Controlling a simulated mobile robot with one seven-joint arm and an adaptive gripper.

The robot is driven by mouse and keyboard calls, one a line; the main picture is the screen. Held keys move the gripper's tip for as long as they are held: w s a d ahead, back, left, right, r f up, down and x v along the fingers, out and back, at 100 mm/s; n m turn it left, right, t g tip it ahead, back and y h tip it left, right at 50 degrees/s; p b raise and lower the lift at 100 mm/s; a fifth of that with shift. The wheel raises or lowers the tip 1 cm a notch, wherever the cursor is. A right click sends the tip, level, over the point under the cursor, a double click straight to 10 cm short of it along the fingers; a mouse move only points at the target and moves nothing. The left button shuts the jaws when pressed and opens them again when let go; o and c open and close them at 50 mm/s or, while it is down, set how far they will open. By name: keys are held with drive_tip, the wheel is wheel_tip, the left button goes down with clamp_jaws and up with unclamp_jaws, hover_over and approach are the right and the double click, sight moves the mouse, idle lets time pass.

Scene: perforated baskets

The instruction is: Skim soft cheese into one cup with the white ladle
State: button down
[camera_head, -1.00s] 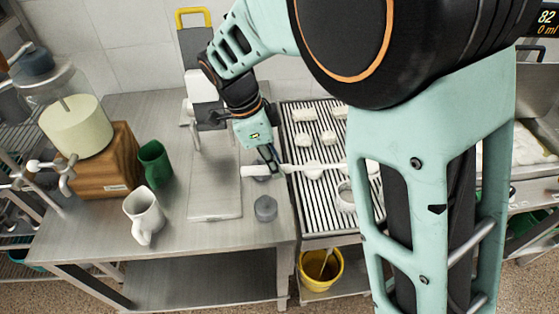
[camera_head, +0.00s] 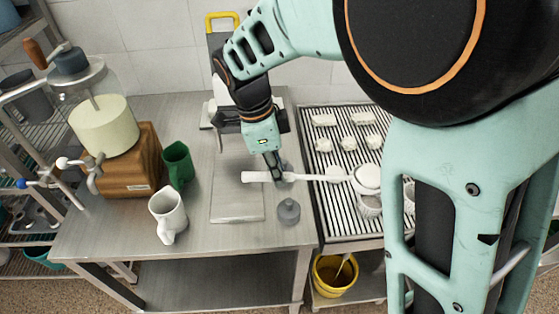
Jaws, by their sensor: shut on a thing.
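My gripper (camera_head: 273,174) is shut on the handle of the white ladle (camera_head: 310,178). The ladle is held level above the steel table, its handle end to the left and its bowl end to the right over the ribbed draining tray (camera_head: 337,211). White pieces of what looks like soft cheese (camera_head: 361,146) lie on the tray. A pale cup-like form (camera_head: 369,206) on the tray is partly hidden by the ladle bowl. Whether the bowl holds cheese is unclear.
A glass vessel with pale contents (camera_head: 104,127) stands on a wooden block (camera_head: 131,174) at left. A scale with a flat plate (camera_head: 237,204) and a small grey weight (camera_head: 288,211) sit on the table. A yellow bucket (camera_head: 334,275) is below the tray. My arm hides the right side.

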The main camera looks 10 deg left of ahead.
drive_tip(key=shift+w+d+r+g+y+p, duration=0.2)
drive_tip(key=shift+d+r+y, duration=0.3)
drive_tip(key=shift+r, duration=0.5)
drive_tip(key=shift+w+d+r+g+y+p, duration=0.1)
drive_tip(key=shift+d+r+g+y, duration=0.2)
drive_tip(key=shift+r+y, duration=0.55)
drive_tip(key=shift+w+d+r+g+y+p, duration=0.1)
drive_tip(key=shift+d+r+y, duration=0.3)
drive_tip(key=shift+r, duration=0.8)
drive_tip(key=w+d+r+g+y+p, duration=0.1)
drive_tip(key=w+d+r+y+p, duration=0.1)
drive_tip(key=d+r, duration=0.4)
drive_tip(key=shift+w+d+r+g+y+p, duration=0.25)
drive_tip(key=shift+d+y+p, duration=0.35)
drive_tip(key=shift+y, duration=0.65)
drive_tip(key=shift+s, duration=0.1)
drive_tip(key=shift+d, duration=0.1)
